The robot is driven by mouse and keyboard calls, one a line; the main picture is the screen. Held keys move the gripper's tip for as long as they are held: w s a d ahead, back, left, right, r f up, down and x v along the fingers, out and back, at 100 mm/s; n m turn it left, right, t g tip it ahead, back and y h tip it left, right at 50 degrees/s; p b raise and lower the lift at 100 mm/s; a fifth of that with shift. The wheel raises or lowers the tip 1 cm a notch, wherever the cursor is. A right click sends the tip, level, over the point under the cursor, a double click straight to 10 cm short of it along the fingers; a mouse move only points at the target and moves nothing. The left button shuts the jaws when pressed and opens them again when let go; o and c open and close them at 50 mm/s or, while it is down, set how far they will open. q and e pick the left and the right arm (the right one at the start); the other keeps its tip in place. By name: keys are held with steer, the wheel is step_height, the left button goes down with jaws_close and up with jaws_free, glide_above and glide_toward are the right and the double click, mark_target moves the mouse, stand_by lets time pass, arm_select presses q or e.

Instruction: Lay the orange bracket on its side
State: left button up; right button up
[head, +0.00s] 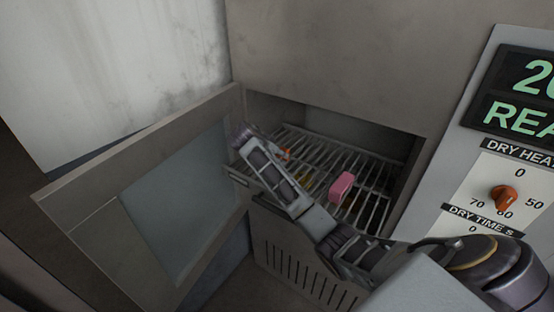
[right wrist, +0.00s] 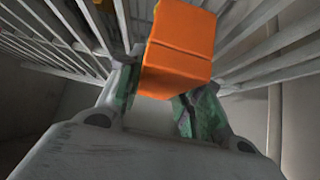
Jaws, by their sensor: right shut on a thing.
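The orange bracket (right wrist: 180,45) fills the upper middle of the right wrist view, as a block with a crease across its face. My right gripper (right wrist: 154,98) is shut on it, with a greenish fingertip on either side of its lower end. In the head view only a small orange piece of the bracket (head: 285,153) shows beside my right gripper (head: 277,150), inside the chamber. My right arm hides the rest of it. I cannot tell whether the bracket touches the rack. My left gripper is not in view.
The wire rack (head: 376,186) spans the chamber. A pink block (head: 341,187) sits on it, right of my arm. Something yellow (head: 306,182) shows partly behind the arm. The chamber door (head: 180,195) stands open at left; the control panel (head: 515,190) is at right.

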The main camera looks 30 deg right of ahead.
steer(key=c, duration=0.4)
steer(key=shift+r, duration=0.1)
steer(key=shift+r, duration=5)
steer(key=shift+f, duration=0.1)
